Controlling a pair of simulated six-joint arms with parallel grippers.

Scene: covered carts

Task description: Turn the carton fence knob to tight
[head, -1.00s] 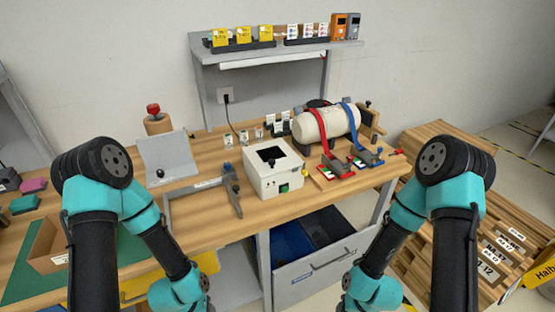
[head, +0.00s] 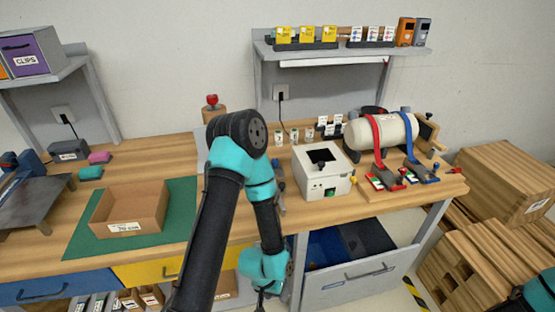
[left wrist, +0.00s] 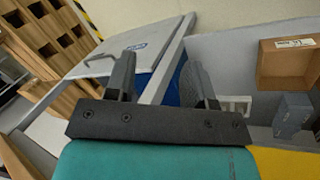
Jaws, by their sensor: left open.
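The open brown carton (head: 130,205) sits on a green mat (head: 75,235) on the left part of the bench. I cannot make out a fence knob on it. My left arm crosses the middle of the head view and hides most of a grey bracket with dark knobs (head: 278,178), which may be the fence. My left gripper (left wrist: 160,72) is open and empty. It hangs low in front of the bench, by the grey drawer (left wrist: 125,52), away from the carton. My right gripper is not in view; only part of my right arm shows at the lower right.
A white box machine (head: 325,182) and a strapped cream tank (head: 380,132) stand right of my left arm. A red knob on a wooden post (head: 212,101) stands behind it. The drawer (head: 350,280) sticks out below.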

